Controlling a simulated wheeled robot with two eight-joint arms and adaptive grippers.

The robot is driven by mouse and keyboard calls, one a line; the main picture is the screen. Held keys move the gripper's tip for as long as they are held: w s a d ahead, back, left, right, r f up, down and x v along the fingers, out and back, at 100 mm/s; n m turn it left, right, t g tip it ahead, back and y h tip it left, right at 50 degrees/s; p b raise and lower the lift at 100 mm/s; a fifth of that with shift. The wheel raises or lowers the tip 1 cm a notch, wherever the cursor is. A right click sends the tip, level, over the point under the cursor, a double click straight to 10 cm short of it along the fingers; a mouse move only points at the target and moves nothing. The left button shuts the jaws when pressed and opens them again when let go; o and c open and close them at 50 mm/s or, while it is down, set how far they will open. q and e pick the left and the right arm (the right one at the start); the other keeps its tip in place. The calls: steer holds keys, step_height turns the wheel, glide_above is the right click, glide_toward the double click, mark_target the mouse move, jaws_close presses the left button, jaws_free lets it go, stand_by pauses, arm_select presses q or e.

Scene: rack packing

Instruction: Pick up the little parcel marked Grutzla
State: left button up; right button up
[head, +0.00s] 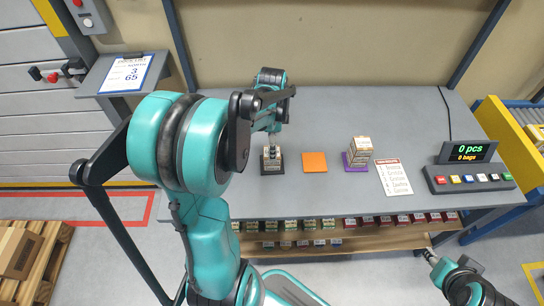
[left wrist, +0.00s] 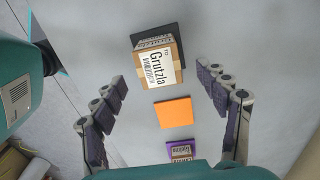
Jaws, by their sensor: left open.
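The small cardboard parcel with a white label reading Grutzla (left wrist: 156,66) sits on a dark square mat (left wrist: 178,34) in the left wrist view. Its label faces up towards the camera. In the head view the dark mat (head: 282,170) is on the grey table, and my left gripper (head: 271,150) is above it, hiding much of what lies there. In the left wrist view the fingers of my left gripper (left wrist: 163,82) are wide apart, one on each side of the parcel, with nothing between them touching. My right gripper (head: 431,257) is low at the table's front right, its jaws too small to judge.
An empty orange mat (head: 314,162) lies right of the dark mat. A purple mat (head: 347,163) holds a stack of small parcels (head: 361,148). Further right are a printed list (head: 393,177) and a button console with display (head: 467,153). Several small boxes line a shelf (head: 350,241) below the table's front edge.

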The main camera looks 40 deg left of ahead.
mark_target(266, 150)
arm_select(q)
step_height(266, 150, down, 5)
steer(key=shift+r+b, duration=0.15)
steer(key=shift+b, duration=1)
steer(key=shift+s+r, duration=0.1)
steer(key=c, duration=1.3)
steer(key=shift+r, duration=0.1)
